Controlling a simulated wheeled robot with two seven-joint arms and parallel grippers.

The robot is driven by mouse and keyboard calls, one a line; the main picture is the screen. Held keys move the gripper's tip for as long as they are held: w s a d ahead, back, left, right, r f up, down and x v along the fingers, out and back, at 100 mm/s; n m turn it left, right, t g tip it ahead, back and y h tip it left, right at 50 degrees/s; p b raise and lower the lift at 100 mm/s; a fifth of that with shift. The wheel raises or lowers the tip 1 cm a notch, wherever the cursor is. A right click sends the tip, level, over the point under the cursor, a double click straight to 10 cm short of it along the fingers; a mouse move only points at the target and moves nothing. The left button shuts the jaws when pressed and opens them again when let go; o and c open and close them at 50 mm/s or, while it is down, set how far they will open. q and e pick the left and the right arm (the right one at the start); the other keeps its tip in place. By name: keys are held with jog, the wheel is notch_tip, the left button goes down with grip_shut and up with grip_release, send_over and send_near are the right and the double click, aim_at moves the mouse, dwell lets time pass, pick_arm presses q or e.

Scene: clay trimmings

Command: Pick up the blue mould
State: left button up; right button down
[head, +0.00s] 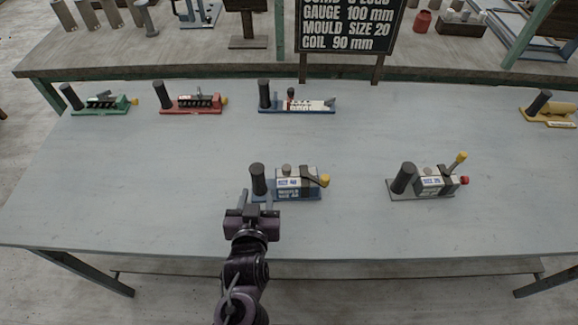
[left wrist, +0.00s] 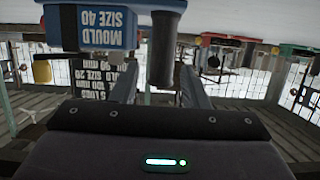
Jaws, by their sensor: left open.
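The blue mould (head: 287,193) stands near the front edge of the table. It has a blue base, an upright black handle (head: 258,178) at its left end, a grey body with a label and a yellow knob at its right end. In the left wrist view its blue face (left wrist: 103,25) reads "MOULD SIZE 40". My left gripper (head: 252,207) is open, just in front of the handle. In the left wrist view the handle (left wrist: 163,45) appears in line with the gap between the fingers (left wrist: 160,88); I cannot tell how deep it sits. My right gripper is not in view.
A similar grey mould (head: 421,195) stands to the right. Green (head: 101,108), red (head: 191,107), blue-based (head: 297,107) and yellow (head: 548,113) devices line the back. A dark sign (head: 350,25) stands behind, reading "MOULD SIZE 20". The grey table (head: 150,190) is clear at front left.

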aim_at(257, 182)
pick_arm(q)
jog(key=shift+w, duration=0.5)
jog(key=shift+w+f, duration=0.1)
jog(key=shift+w, duration=0.2)
jog(key=shift+w+a+f+p, duration=0.1)
jog(key=shift+w+p, duration=0.25)
jog(key=shift+w, duration=0.25)
jog(key=x, duration=0.4)
jog(key=shift+a+p, duration=0.1)
jog(key=shift+p, duration=0.3)
jog(key=shift+w+f, duration=0.2)
jog(key=c, duration=0.8)
jog(key=shift+r, duration=0.1)
grip_shut()
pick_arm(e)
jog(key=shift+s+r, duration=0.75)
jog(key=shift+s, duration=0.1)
